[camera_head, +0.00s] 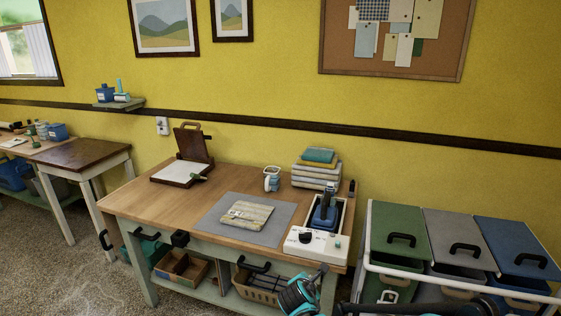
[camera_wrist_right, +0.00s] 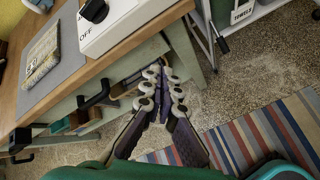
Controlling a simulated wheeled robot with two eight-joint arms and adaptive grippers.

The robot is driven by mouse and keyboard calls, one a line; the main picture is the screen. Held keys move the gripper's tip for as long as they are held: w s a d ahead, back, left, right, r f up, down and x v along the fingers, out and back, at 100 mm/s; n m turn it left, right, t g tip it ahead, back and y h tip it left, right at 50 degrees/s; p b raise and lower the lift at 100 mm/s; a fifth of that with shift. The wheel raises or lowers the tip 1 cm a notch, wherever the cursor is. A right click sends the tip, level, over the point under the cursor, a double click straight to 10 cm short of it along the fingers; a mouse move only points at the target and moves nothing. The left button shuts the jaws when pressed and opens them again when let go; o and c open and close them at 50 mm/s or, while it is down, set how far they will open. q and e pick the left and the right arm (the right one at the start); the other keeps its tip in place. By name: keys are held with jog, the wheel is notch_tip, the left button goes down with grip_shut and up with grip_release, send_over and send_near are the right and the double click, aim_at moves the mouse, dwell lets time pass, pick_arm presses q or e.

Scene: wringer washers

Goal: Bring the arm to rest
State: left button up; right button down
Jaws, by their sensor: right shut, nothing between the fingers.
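My right arm enters the head view at the bottom right, with its teal and black right gripper (camera_head: 298,293) low in front of the wooden table's front edge. In the right wrist view the right gripper (camera_wrist_right: 165,75) has its fingers together, with nothing between them. The fingers appear beside the table's front side and a drawer handle, above the floor; whether they touch the table cannot be told. My left gripper is in neither view.
The wooden table (camera_head: 140,203) holds a grey mat (camera_head: 212,222) with a folded cloth (camera_head: 247,214), a white switched device (camera_head: 322,243) and stacked towels (camera_head: 316,174). Lidded bins (camera_head: 455,240) stand at right. A striped rug (camera_wrist_right: 255,135) lies on the floor.

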jog(key=s+d+r+m+g+y, duration=0.1)
jog(key=s+d+r+m, duration=0.3)
jog(key=s+m, duration=0.3)
jog(key=s+d+r+m+g+y, duration=0.1)
jog(key=s+d+r+m, duration=0.3)
jog(key=s, duration=0.5)
jog(key=s+m+y, duration=0.1)
jog(key=s+m, duration=1.1)
jog(key=s, duration=0.1)
jog(key=shift+s+f+g, duration=0.25)
jog(key=shift+f+g, duration=0.05)
jog(key=shift+f, duration=0.15)
jog(key=shift+d, duration=0.1)
